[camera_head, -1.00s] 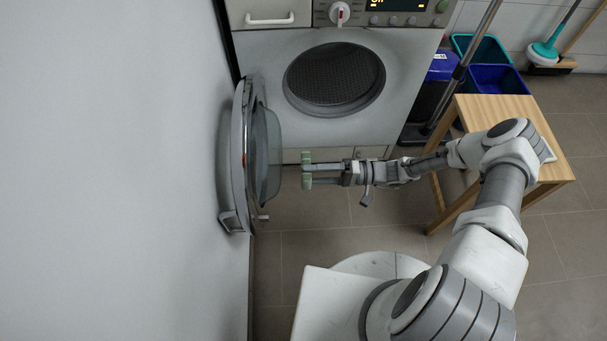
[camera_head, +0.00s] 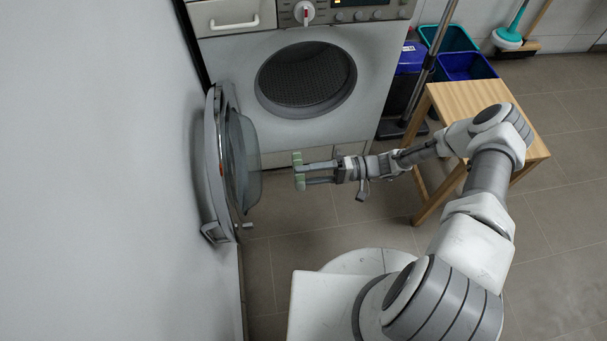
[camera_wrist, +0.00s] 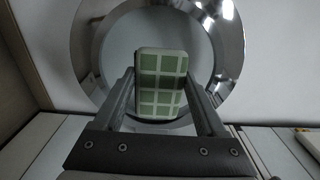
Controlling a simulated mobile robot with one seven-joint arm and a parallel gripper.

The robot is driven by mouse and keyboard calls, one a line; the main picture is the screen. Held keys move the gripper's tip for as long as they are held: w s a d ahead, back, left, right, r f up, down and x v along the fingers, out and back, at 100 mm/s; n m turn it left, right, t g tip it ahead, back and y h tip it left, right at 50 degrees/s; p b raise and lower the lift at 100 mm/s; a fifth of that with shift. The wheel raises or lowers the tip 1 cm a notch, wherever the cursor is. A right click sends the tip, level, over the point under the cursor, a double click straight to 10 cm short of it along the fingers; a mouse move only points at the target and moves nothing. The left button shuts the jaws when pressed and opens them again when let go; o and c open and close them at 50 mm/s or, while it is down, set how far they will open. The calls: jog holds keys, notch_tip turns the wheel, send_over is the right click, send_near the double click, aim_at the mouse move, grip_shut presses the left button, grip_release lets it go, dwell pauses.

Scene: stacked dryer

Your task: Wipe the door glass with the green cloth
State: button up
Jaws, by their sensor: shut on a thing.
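The dryer door (camera_head: 216,165) stands swung open at the left, against the white wall. Its bulging glass (camera_head: 243,160) faces right, toward my gripper. In the wrist view the glass (camera_wrist: 122,45) lies inside a shiny door ring (camera_wrist: 228,55). My gripper (camera_head: 298,171) is shut on the green checked cloth (camera_wrist: 160,82), a folded pad held between the two fingers. In the head view the cloth (camera_head: 298,158) shows as small green patches at the fingertips. A gap of floor shows between the cloth and the glass in the head view, so they look apart.
The dryer (camera_head: 220,62) has a dark round opening (camera_head: 305,80) behind my arm. A wooden stool (camera_head: 480,100) stands at the right under my arm. Blue and teal bins (camera_head: 468,66) and a mop pole (camera_head: 430,70) stand behind it. Tiled floor (camera_head: 290,225) is clear before the door.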

jog(key=shift+a, duration=0.1)
jog(key=x, duration=0.7)
dwell(0.5)
jog(key=shift+x, duration=0.95)
dwell(0.7)
jog(key=w+a+b, duration=0.1)
jog(key=w+b, duration=0.2)
jog(key=w, duration=0.4)
jog(key=shift+a, duration=0.25)
jog(key=shift+s+d, duration=0.1)
dwell(0.3)
